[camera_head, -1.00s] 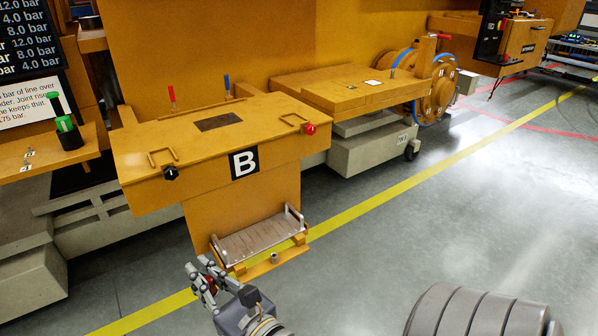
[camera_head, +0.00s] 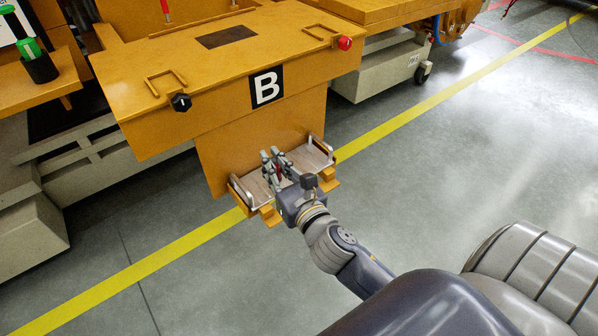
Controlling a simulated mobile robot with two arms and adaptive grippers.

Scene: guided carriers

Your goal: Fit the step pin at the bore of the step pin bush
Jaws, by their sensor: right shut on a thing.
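My right gripper (camera_head: 273,160) reaches in from the lower right, over the grey slatted tray (camera_head: 252,186) on the low orange ledge under panel B. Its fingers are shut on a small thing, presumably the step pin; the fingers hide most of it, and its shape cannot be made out. A little red shows between the fingers. I cannot make out the step pin bush; the gripper and wrist cover the middle of the ledge's front. Whether the held thing touches anything below cannot be told. My left gripper is not in view.
The tray has a raised metal handle at each end (camera_head: 323,150). Above it juts an orange bench (camera_head: 190,60) with handles, a black knob (camera_head: 181,103) and a red knob (camera_head: 345,43).

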